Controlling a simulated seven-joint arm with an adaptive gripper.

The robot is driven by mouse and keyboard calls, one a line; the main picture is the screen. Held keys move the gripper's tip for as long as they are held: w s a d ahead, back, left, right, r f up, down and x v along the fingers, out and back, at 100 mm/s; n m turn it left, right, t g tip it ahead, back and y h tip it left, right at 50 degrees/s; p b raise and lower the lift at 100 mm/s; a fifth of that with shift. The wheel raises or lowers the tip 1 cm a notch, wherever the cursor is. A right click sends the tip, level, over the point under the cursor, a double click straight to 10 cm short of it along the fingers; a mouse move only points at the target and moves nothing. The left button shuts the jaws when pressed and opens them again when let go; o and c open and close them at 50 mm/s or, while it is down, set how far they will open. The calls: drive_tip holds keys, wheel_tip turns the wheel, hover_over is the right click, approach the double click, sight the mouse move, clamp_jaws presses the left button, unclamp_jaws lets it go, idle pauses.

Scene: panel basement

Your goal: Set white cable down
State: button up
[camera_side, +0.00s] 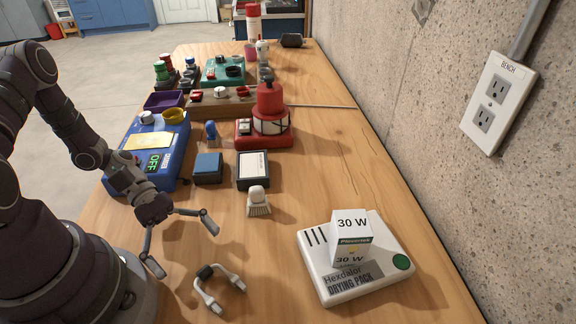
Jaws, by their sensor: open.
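A short white cable (229,278) lies on the wooden bench in the near part of the side view. It is bent into a U, with a dark band at its bend and its two ends toward the lower right. My gripper (186,250) is open, with its two fingers spread wide and nothing between them. It is above and to the left of the cable in the picture, apart from it. The exact height of the fingers over the bench is hard to tell.
A white drying pack (378,268) with a 30 W box (351,228) on it is at right. A white brush (258,203), a blue block (208,168) and a dark framed box (252,171) stand beyond the gripper. The wall outlet (497,103) is at right.

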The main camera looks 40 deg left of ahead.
drive_tip(key=x, duration=0.5)
drive_tip(key=shift+d, duration=0.2)
drive_tip(key=c, duration=1.2)
